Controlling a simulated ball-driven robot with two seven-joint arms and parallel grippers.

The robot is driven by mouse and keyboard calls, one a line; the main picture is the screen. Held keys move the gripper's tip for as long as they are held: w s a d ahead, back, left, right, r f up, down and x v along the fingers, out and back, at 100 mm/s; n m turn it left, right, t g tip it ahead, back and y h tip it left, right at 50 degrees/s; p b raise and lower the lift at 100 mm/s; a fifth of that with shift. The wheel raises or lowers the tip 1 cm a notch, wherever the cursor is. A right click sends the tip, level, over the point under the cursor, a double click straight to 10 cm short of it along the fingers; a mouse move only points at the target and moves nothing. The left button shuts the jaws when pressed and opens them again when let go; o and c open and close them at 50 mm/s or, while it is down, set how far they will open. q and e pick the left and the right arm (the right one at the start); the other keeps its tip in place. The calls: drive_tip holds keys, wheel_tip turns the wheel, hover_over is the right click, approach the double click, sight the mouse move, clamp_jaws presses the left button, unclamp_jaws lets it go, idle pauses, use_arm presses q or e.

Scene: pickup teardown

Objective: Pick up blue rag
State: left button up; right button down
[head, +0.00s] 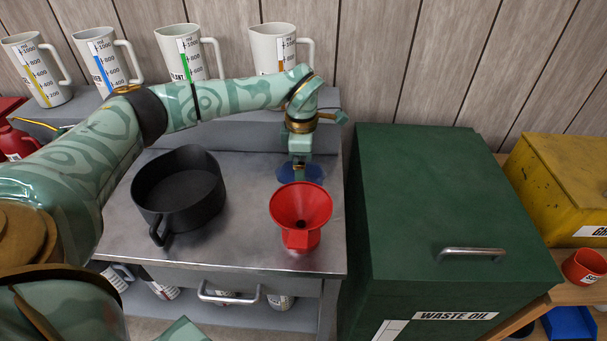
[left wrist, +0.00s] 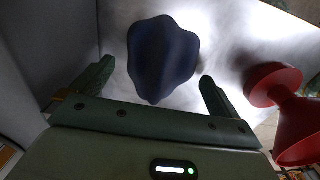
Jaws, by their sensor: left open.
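The blue rag (head: 314,173) lies on the metal worktop, behind the red funnel. In the head view my left gripper hangs over it and hides part of it. In the left wrist view the rag (left wrist: 163,58) shows as a dark blue crumpled patch ahead of and between the two fingers. My left gripper (left wrist: 156,72) is open with nothing in its jaws, its fingers apart on either side of the rag. In the head view my left gripper (head: 299,160) points down, its fingertips hard to make out.
The red funnel (head: 301,207) stands close in front of the rag, and right of the jaws in the wrist view. A black drain pan (head: 180,190) is to the left. Several measuring jugs stand behind. A green waste oil box (head: 450,190) borders the worktop (head: 240,245) on the right.

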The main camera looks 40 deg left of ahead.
use_arm(q)
drive_tip(key=shift+f, duration=0.65)
drive_tip(key=shift+r, duration=0.15)
drive_tip(key=c, duration=1)
drive_tip(key=shift+r, duration=0.15)
wheel_tip(320, 180, up, 10)
drive_tip(key=p, duration=0.3)
drive_tip(key=shift+o, duration=0.5)
